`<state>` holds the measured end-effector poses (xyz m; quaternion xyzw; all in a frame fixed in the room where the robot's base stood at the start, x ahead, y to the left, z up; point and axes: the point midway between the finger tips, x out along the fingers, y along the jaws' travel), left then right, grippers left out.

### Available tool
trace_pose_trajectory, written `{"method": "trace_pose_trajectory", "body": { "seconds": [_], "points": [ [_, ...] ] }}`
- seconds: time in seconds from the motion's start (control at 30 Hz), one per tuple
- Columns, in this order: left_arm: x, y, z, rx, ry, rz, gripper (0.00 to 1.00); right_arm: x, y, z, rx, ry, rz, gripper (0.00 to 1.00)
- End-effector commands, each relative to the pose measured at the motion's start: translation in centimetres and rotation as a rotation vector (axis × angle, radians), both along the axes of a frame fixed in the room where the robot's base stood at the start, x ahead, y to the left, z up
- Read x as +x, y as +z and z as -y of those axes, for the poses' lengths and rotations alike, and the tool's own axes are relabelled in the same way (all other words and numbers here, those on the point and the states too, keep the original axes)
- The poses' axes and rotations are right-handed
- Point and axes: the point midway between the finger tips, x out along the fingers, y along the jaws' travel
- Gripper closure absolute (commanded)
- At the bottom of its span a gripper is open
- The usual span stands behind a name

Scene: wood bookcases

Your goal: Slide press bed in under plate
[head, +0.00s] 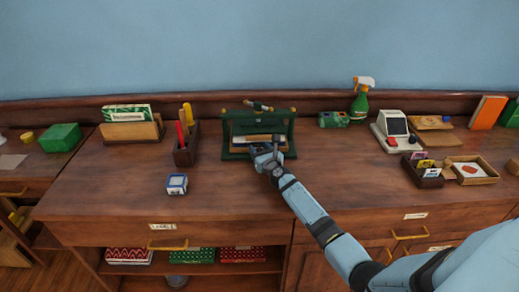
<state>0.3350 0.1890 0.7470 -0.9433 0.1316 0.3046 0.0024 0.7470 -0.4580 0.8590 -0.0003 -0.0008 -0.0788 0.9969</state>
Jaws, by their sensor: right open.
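The green press (287,128) stands at the back middle of the wooden counter, with a handle bar (258,105) across its top. A pale bed with a wooden-looking edge (242,140) sits low inside the frame. How far in it is, and the plate above it, I cannot make out clearly. My right gripper (264,153) is open at the front of the press, close to the bed's front edge. It hides part of the bed, and I cannot tell whether it touches. My left gripper is not in view.
Left of the press are a pen holder (186,155), a small blue-white block (177,184) and a card box (131,130). To the right are a green spray bottle (361,102), a card reader (394,130) and a wooden tray (487,179). The counter front is mostly clear.

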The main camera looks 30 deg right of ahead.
Motion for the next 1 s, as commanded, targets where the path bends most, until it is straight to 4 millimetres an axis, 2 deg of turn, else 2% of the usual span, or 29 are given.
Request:
{"method": "trace_pose_trajectory", "body": {
  "seconds": [0.17, 0.3, 0.6, 0.8, 1.0],
  "points": [
    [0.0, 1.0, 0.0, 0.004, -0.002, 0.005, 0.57, -2.7, 0.1, -0.5, 0.002, 0.000, -0.003, 0.50],
    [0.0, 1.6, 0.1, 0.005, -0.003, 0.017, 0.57, -6.0, 0.1, -1.0, 0.002, -0.001, -0.003, 0.50],
    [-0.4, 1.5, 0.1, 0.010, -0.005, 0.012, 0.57, -11.7, 0.0, -1.8, 0.001, -0.001, 0.000, 0.50],
    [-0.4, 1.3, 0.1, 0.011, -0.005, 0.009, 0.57, -13.1, 0.0, -2.0, 0.001, -0.001, 0.000, 0.50],
    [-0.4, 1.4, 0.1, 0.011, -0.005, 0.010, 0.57, -13.2, 0.0, -2.0, 0.001, -0.001, 0.000, 0.50]
  ]
}}
